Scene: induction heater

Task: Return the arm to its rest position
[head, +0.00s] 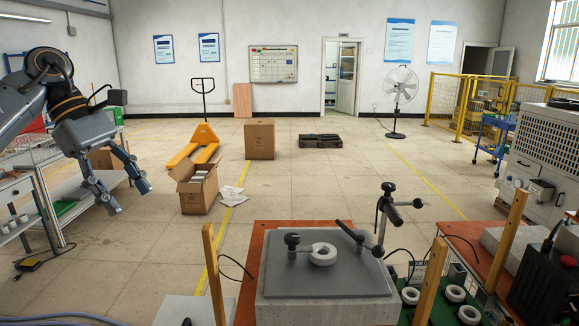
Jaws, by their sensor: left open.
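My left arm comes in from the left edge. Its gripper (127,199) points down with two fingers spread apart and nothing between them. It hangs in the air on the left side of the picture, well to the left of the heater bench and apart from it. The induction heater (330,276) is a grey block with a dark top plate at the front centre. A pale ring (322,254) lies on its top plate, next to a black-knobbed post (292,243). My right gripper does not show.
Grey shelving (62,205) stands behind and below my left gripper. A green tray (411,310) with several pale rings is right of the heater. Wooden posts (212,270) rise around the bench. Open floor, cartons (197,188) and a yellow pallet jack (196,146) lie beyond.

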